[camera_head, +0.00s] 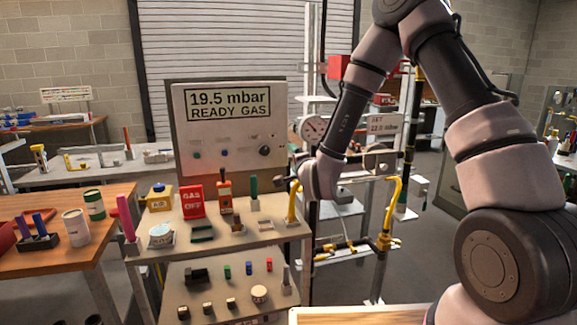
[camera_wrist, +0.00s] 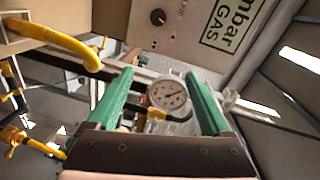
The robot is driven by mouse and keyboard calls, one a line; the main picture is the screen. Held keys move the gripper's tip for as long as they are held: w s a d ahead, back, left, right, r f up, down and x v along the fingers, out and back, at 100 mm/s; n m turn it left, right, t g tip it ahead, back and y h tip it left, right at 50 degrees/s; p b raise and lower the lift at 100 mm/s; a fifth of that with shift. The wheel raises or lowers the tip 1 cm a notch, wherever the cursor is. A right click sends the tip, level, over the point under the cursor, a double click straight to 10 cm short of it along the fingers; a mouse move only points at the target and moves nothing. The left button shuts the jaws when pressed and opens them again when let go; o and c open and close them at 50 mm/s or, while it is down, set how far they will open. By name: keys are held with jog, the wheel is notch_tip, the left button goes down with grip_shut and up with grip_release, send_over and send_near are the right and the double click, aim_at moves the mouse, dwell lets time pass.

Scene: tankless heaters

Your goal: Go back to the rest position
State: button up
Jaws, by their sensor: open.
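My gripper (camera_wrist: 159,76) shows in the wrist view with its two green fingers spread wide apart. It is open, and nothing is held between the fingers. A round white dial gauge (camera_wrist: 168,93) shows in the gap between them, farther away. In the head view my arm bends down from the upper right. Its wrist hangs beside the right end of the small equipment cart (camera_head: 232,236); I cannot make out the fingers there.
The display panel (camera_head: 229,127) reads 19.5 mbar, READY GAS. Yellow gas pipes (camera_head: 389,215) stand right of my wrist. The cart holds a red GAS OFF block (camera_head: 192,201) and several tools. A wooden table (camera_head: 75,222) stands left. Open floor shows right of the pipes.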

jog(key=s+d+r+n+g+h, duration=0.1)
jog(key=s+d+r+n+g, duration=0.15)
jog(key=d+r, duration=0.5)
jog(key=s+d+r+n+g+h, duration=0.1)
jog(key=s+d+r+n+g, duration=0.2)
jog(key=d+r, duration=0.4)
jog(key=s+d+r+n+g, duration=0.1)
jog(key=s+d+r+g, duration=0.1)
jog(key=s, duration=1)
jog(key=s+d+r+n+g, duration=0.1)
jog(key=s+d+r, duration=0.3)
jog(key=s, duration=0.8)
jog(key=d+n, duration=0.1)
jog(key=d, duration=0.1)
jog(key=shift+d+g, duration=0.3)
jog(key=shift+g, duration=0.05)
